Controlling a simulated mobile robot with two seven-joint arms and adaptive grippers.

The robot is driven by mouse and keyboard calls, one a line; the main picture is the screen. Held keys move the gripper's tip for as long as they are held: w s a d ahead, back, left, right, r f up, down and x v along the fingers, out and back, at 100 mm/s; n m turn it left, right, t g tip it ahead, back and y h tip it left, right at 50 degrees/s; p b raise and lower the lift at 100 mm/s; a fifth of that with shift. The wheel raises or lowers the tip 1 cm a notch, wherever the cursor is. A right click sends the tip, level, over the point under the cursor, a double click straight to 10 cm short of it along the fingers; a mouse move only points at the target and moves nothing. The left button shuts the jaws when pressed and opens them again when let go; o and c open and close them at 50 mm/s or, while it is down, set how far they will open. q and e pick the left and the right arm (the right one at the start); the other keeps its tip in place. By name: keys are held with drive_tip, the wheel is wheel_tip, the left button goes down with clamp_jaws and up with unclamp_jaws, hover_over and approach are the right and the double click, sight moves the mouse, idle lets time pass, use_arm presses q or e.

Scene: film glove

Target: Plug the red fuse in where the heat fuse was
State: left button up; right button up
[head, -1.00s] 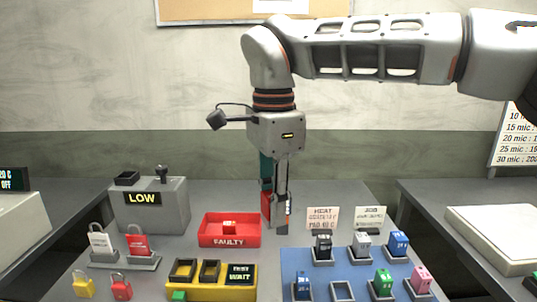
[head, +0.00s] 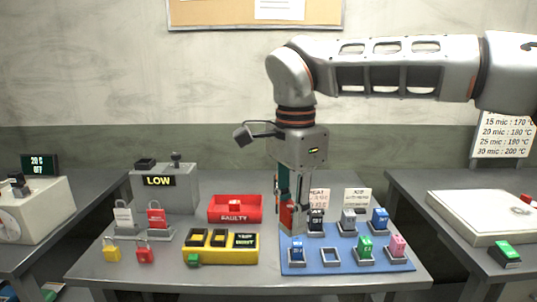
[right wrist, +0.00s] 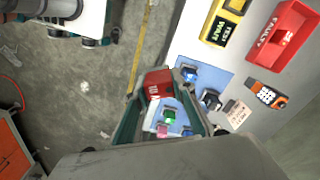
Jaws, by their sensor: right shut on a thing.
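My right gripper (head: 292,228) is shut on a red fuse (head: 286,216) and holds it above the left part of the blue mat (head: 345,242). In the right wrist view the red fuse (right wrist: 158,84) shows between the fingers. An empty socket (head: 330,257) stands in the mat's front row, between a blue fuse (head: 297,248) and a green fuse (head: 365,245). A pink fuse (head: 397,244) is at the row's right end. A black fuse (head: 316,221) stands in the back row, below the HEAT card (head: 320,199). My left gripper is not in view.
Grey (head: 348,220) and blue (head: 380,218) fuses stand in the back row. A red FAULTY tray (head: 234,216) holds a red piece. A yellow tester (head: 220,255), padlocks and a grey LOW box (head: 185,195) stand to the left. An orange-and-black handheld device (right wrist: 266,94) lies near the cards.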

drive_tip(key=s+d+f+n+p, duration=0.1)
drive_tip(key=s+d+f+n, duration=0.2)
drive_tip(key=d+f+n, duration=0.3)
drive_tip(key=s+d+f+n+p, duration=0.1)
drive_tip(key=s+d+f+n, duration=0.3)
drive_tip(key=d+f, duration=0.9)
drive_tip(key=shift+s+d+n, duration=0.3)
drive_tip(key=shift+d+n, duration=0.3)
drive_tip(key=shift+n, duration=0.4)
